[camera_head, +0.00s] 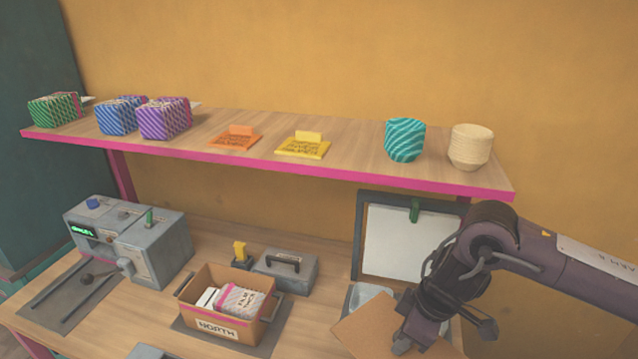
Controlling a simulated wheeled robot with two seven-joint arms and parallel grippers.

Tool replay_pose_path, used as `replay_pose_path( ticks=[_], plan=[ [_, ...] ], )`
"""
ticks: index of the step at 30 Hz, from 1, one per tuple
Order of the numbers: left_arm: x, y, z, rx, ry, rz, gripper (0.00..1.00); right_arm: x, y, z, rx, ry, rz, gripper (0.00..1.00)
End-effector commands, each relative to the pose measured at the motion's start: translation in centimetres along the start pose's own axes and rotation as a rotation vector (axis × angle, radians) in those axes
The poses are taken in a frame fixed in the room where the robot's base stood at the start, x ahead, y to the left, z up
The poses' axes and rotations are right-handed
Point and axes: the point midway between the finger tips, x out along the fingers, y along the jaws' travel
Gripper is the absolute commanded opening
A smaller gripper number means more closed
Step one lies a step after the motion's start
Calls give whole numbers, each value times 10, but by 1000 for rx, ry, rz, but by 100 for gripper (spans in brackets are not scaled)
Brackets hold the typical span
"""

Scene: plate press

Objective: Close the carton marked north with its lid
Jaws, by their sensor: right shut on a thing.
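The carton marked north (217,331) stands open on a dark mat on the bench, left of centre. It holds a pink-and-white patterned packet and a white item. My right gripper (402,342) is low at the right, shut on a flat brown board that looks like the lid (366,326). The lid is tilted and apart from the carton, to its right. The gripper and arm hide part of the lid. My left gripper is not in view.
A grey press (150,245) stands at the left. A grey case (285,272) and a yellow-handled stamp (240,256) stand behind the carton. A whiteboard (395,245) leans behind my right arm. A shelf (350,165) above holds wrapped bundles, plates and cups.

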Motion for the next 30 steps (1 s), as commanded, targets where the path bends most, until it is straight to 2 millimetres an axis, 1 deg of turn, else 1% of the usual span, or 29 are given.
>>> replay_pose_path(
  ticks=[1, 3, 9, 15, 18, 22, 26, 30],
  plan=[
    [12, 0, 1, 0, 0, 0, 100, 5, 2, 4, 84, 2, 29, 7],
    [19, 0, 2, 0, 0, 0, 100, 6, 5, 8, 216, 2, 67, 7],
    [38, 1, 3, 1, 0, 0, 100, 7, 11, 18, 582, 1, 168, 7],
    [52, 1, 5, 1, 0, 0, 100, 8, 15, 27, 863, 1, 244, 7],
    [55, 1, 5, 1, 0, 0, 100, 7, 16, 30, 949, 0, 266, 7],
    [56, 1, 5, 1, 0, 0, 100, 6, 17, 32, 1005, -1, 280, 7],
    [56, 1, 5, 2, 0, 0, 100, 6, 17, 31, 1014, -1, 281, 7],
    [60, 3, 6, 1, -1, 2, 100, 10, 16, 25, 957, -1, 265, 7]
  ],
)
